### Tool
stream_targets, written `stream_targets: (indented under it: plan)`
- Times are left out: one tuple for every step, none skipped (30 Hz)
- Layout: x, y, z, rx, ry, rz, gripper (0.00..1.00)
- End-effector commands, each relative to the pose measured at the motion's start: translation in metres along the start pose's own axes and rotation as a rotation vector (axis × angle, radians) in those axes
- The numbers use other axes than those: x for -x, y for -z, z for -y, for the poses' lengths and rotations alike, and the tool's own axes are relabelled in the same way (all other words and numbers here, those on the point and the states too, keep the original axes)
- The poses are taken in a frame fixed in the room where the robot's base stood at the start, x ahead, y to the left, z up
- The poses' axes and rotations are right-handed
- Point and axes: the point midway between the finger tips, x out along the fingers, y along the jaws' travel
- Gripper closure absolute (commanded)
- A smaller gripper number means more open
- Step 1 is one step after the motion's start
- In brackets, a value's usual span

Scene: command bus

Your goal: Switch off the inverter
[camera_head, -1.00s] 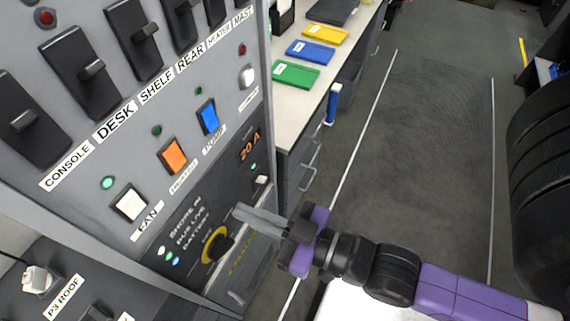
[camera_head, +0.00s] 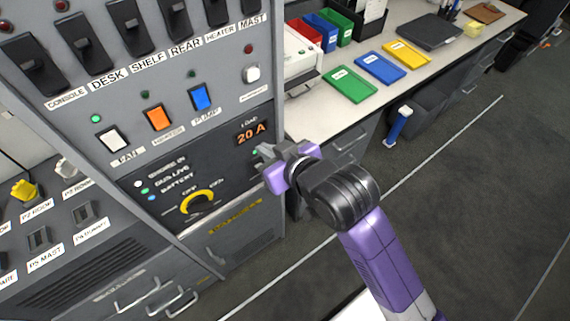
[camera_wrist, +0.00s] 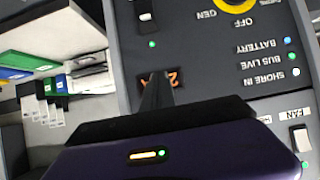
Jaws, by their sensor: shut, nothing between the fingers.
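I cannot read a label naming the inverter. A small white-topped switch (camera_wrist: 145,11) with a lit green lamp (camera_wrist: 152,44) sits on the dark panel, beside the orange load display (camera_wrist: 175,80), in the wrist view. In the head view my gripper hides this switch, below the 20 A display (camera_head: 251,132). A white button (camera_head: 252,73) with an unreadable label sits higher on the grey panel. My gripper (camera_head: 263,151) is shut and empty at the dark panel's right edge. Its fingers (camera_wrist: 158,80) overlap the display in the wrist view; contact cannot be told.
The fan (camera_head: 112,140), orange (camera_head: 158,118) and blue (camera_head: 202,97) rockers lie up and left. A yellow-ringed rotary knob (camera_head: 197,204) is below left. Floor (camera_head: 460,200) at right is open.

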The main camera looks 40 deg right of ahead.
Motion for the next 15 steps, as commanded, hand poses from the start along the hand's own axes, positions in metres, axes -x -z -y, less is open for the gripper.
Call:
stream_targets:
  plan:
    - [-0.001,-0.013,-0.001,-0.001,-0.002,0.050,1.00]
    - [-0.001,-0.020,-0.001,-0.002,-0.002,0.077,1.00]
    - [0.000,-0.028,-0.001,-0.003,-0.003,0.109,1.00]
    - [0.000,-0.033,-0.001,-0.003,-0.004,0.128,1.00]
    - [0.001,-0.037,-0.001,-0.004,-0.004,0.144,1.00]
    - [0.001,-0.041,-0.001,-0.004,-0.004,0.160,1.00]
    - [0.002,-0.043,-0.001,-0.004,-0.005,0.170,1.00]
    - [0.002,-0.045,-0.002,-0.005,-0.005,0.178,1.00]
    - [0.002,-0.047,-0.002,-0.005,-0.005,0.183,1.00]
    - [0.002,-0.047,-0.002,-0.005,-0.005,0.186,1.00]
    - [0.003,-0.048,-0.002,-0.005,-0.005,0.187,1.00]
    - [0.003,-0.048,-0.002,-0.005,-0.005,0.188,1.00]
    - [0.003,-0.048,-0.002,-0.006,-0.005,0.187,1.00]
    - [0.003,-0.048,-0.002,-0.005,-0.005,0.187,1.00]
    - [0.003,-0.048,-0.002,-0.005,-0.005,0.187,1.00]
